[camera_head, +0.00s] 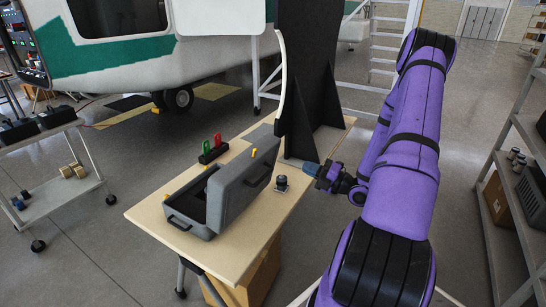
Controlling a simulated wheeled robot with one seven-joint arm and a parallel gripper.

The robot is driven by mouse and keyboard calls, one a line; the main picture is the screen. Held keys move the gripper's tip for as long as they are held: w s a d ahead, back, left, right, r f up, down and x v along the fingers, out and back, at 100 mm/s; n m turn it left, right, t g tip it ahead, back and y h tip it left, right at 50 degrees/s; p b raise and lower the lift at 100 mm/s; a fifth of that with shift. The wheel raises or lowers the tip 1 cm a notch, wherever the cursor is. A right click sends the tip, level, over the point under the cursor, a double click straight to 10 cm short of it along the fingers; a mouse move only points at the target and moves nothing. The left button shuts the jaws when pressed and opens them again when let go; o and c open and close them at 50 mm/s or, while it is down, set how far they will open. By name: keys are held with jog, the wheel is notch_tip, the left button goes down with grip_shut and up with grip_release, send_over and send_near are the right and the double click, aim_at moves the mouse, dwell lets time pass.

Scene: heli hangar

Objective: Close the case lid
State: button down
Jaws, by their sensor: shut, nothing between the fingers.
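A grey case (192,215) stands on the light wooden table (150,214). Its lid (242,185) stands up at a steep angle along the case's right side, so the case is open. The dark inside shows only partly, as the lid covers some of it. My purple arm comes in from the lower right. My gripper (309,168) is shut and empty, to the right of the lid and apart from it. The fingertips are small in this view.
A tall black panel (312,75) stands on the table behind the case. Red and green handled items (211,147) sit behind the lid. A small dark object (281,183) lies between lid and gripper. A cart (66,190) is left, shelves (515,170) right.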

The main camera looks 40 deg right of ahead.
aim_at(270, 149)
jog(key=w+a, duration=0.1)
jog(key=w, duration=0.3)
jog(key=w+a+r+m+h, duration=0.1)
jog(key=w, duration=0.3)
jog(key=w+a+m+t, duration=0.1)
jog(key=w+a, duration=0.1)
jog(key=w, duration=0.2)
jog(key=shift+r+h, duration=0.3)
jog(key=shift+r, duration=0.05)
